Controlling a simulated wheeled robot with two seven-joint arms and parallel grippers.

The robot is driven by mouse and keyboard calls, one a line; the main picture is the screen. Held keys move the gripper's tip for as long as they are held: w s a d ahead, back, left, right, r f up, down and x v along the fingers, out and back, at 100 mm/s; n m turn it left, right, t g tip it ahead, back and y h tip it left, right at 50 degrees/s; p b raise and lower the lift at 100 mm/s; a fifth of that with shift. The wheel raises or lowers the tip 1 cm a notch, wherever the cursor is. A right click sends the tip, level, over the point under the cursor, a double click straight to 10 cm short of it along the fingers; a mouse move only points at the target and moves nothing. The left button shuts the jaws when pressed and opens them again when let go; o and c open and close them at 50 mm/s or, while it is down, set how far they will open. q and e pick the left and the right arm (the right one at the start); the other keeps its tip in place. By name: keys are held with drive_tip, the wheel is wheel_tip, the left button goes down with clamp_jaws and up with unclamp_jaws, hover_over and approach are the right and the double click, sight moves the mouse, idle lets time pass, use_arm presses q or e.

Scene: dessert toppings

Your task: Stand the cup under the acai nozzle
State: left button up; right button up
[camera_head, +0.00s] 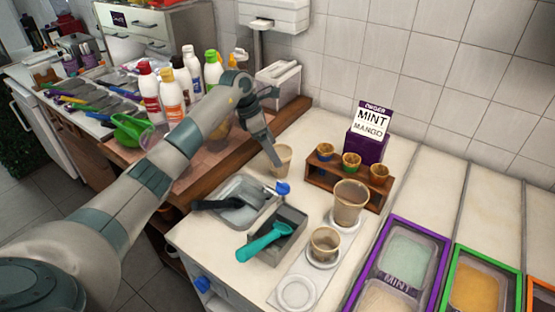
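My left arm reaches in from the left, and its gripper (268,138) points down at the far side of the counter. A beige paper cup (281,160) stands upright just below and beside the fingertips; I cannot tell whether they touch it. The spacing of the fingers is not clear. Two more beige cups, a tall one (350,203) and a shorter one (325,245), stand on round pads nearer the front. A white wall-mounted machine (273,14) is at the top; no nozzle is clearly visible on it. My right gripper is out of view.
A grey tray (262,208) with a dark utensil and a grey box (285,235) with a teal scoop (263,243) lie in front of the cup. A wooden rack (345,183) holds small cups. Bottles (170,90) stand behind my arm. Framed topping bins (400,262) are at right.

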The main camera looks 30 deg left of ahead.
use_arm(q)
drive_tip(key=b+v, duration=0.1)
drive_tip(key=v, duration=0.5)
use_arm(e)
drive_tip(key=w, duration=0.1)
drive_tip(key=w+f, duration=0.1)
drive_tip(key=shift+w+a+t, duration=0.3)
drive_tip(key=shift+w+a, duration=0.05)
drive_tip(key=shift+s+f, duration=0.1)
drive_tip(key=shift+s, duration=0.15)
use_arm(q)
drive_tip(key=shift+o, duration=0.4)
